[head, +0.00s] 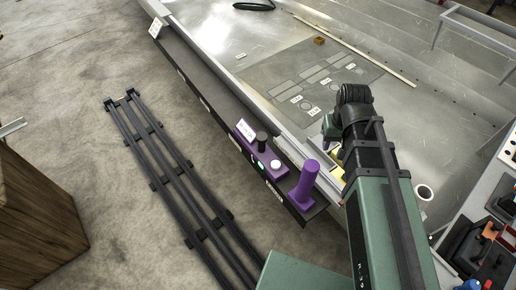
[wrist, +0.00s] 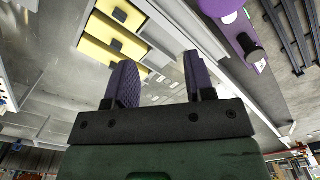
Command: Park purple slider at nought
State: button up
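The purple slider (head: 305,188) is an upright purple post on a purple foot, at the near end of a long dark rail (head: 205,95) along the bench edge. A purple round part, perhaps its top, is cut off at the upper edge of the wrist view (wrist: 220,6). I cannot read a nought mark on the rail. My gripper (wrist: 157,82) is open and empty, its two dark purple-grey fingers apart. In the head view it hangs beyond the slider over the bench, partly hidden by my arm.
A purple box (head: 270,171) with a black knob (head: 262,136), a white button (head: 276,164) and a label sits beside the slider on the rail. Yellow blocks (wrist: 112,38) lie near my gripper. The bench middle is mostly clear.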

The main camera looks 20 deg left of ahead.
jog(key=shift+o, duration=1.4)
jog(key=w+a+f+n+b, duration=0.2)
jog(key=a+f, duration=0.3)
jog(key=a, duration=0.5)
jog(key=w+a+f+n+b, duration=0.2)
jog(key=a+f, duration=0.3)
jog(key=a, duration=0.5)
jog(key=shift+w+a+n+b, duration=0.25)
jog(key=shift+w+n+b, duration=0.15)
jog(key=shift+w+b, duration=0.35)
jog(key=n, duration=0.2)
send_over(261, 136)
jog(key=shift+s+a+f, duration=0.1)
jog(key=shift+s+a, duration=0.05)
jog(key=shift+a, duration=0.05)
jog(key=shift+w+r+p, duration=0.3)
jog(key=shift+w+r, duration=0.15)
jog(key=shift+r, duration=0.05)
jog(key=shift+s+d+r+n, duration=0.1)
jog(key=shift+s+d+n, duration=0.15)
jog(key=shift+n, duration=0.15)
notch_tip(261, 136, down, 11)
jog(key=b, duration=1.1)
jog(key=shift+r, duration=0.1)
grip_shut()
